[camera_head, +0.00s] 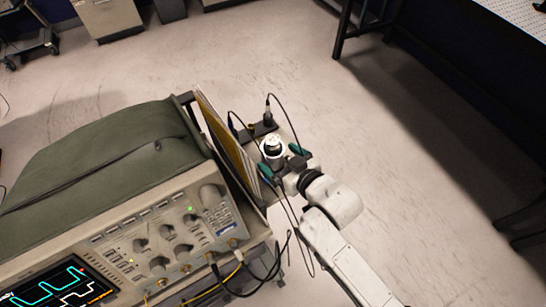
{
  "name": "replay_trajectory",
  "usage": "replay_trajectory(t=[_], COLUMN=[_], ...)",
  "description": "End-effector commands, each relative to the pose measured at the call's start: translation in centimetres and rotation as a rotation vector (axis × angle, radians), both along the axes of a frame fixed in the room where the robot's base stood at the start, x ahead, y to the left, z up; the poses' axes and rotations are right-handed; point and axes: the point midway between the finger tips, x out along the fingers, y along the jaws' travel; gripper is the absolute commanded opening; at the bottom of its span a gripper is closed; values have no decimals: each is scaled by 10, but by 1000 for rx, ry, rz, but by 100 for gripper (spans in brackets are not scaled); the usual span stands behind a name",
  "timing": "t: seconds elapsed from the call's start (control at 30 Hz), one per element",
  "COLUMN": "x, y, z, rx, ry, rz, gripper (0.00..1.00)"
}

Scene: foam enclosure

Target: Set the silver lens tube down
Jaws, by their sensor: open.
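A small round silver and white piece with a dark ring, apparently the silver lens tube (272,146), stands at the right end of the instrument cart. My gripper (281,159) is right beside it, at its lower right. Its two green-tipped fingers are spread apart. I cannot tell whether either finger touches the tube. The tube's base and what it rests on are partly hidden by my gripper.
An oscilloscope (170,240) with a green cover (100,160) fills the lower left. Upright folders (228,145) stand close left of the tube. Black cables (285,110) loop around my gripper. Open floor (400,170) lies to the right.

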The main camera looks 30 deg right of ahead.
Motion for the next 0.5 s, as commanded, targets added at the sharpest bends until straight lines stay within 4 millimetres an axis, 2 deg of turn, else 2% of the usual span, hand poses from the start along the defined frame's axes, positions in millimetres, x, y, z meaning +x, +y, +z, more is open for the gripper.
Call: replay_trajectory(t=[0.1, 0.23, 0.5], x=[18, 32, 36], y=[3, 4, 5], z=[-6, -13, -16], rx=[1, 0, 0], ry=[-1, -1, 0], rz=[1, 0, -1], gripper=[96, 96, 96])
